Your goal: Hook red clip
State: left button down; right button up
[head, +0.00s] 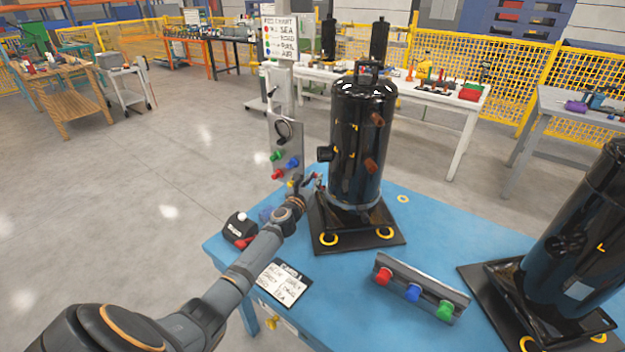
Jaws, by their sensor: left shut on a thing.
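My left gripper (309,184) is at the back edge of the blue table, just left of the tall black compressor (362,140). It is shut on a small reddish thing, which looks like the red clip (318,180); the jaws partly hide it. A grey upright panel (287,145) stands behind and left of the gripper, with green, blue and red pieces and a dark ring on it. The panel's red piece (278,174) is left of the gripper, apart from it. My right gripper is out of view.
A rail (423,287) with red, blue and green knobs lies at the front of the blue table (400,325). A clipboard (284,285) and a black box (239,229) lie near my left arm. A second compressor (585,240) stands at right.

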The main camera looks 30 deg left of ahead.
pick_arm(q)
jog(key=shift+w+r+m+h, duration=0.1)
jog(key=shift+m+h, duration=0.2)
jog(key=shift+h, duration=0.2)
jog(key=c, duration=1.3)
grip_release()
jog(key=s+d, duration=0.1)
jog(key=s, duration=1)
jog(key=shift+s+d, duration=0.25)
jog(key=shift+s, duration=0.15)
